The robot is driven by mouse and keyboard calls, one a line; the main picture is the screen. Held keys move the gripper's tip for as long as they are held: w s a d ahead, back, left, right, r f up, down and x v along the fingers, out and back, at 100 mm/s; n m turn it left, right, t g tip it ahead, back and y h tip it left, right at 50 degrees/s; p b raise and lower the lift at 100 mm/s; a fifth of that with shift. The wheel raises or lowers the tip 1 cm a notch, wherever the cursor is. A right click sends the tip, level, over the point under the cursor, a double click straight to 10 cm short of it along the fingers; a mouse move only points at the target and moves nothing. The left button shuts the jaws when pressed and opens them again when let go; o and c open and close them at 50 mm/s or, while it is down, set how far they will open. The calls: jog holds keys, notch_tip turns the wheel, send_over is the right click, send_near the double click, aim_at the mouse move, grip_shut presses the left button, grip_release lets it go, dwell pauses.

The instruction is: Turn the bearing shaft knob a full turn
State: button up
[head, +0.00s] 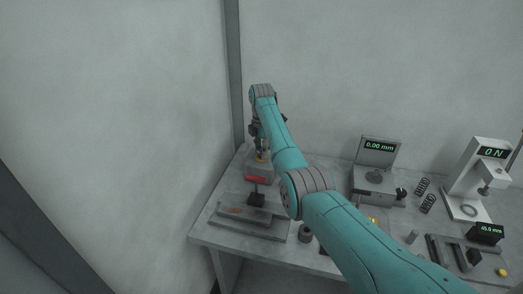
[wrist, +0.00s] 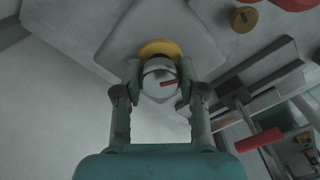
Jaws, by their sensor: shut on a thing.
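The bearing shaft knob (wrist: 156,92) is a round, pale grey knob with a short red mark (wrist: 168,84) on its top, pointing right. A yellow ring (wrist: 158,48) shows just behind it, over a pale grey housing (wrist: 185,28). My gripper (wrist: 161,76) is shut on the knob, one finger at its left and one at its right. In the head view my gripper (head: 261,146) is small and points down at the back left of the table, above a bit of yellow (head: 262,158). The knob itself is too small to tell there.
A red piece (head: 256,178) and a dark block on a grey plate (head: 238,223) stand in front. Right of my arm are a gauge reading 0.00 mm (head: 380,147), springs (head: 428,204) and a press reading 0 N (head: 490,153). The wall is close behind.

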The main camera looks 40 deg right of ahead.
aim_at(261, 149)
jog(key=n, duration=1.2)
jog(key=shift+n, duration=0.3)
dwell(0.4)
jog(key=o, duration=1.1)
jog(key=shift+o, duration=0.2)
notch_tip(261, 149, up, 12)
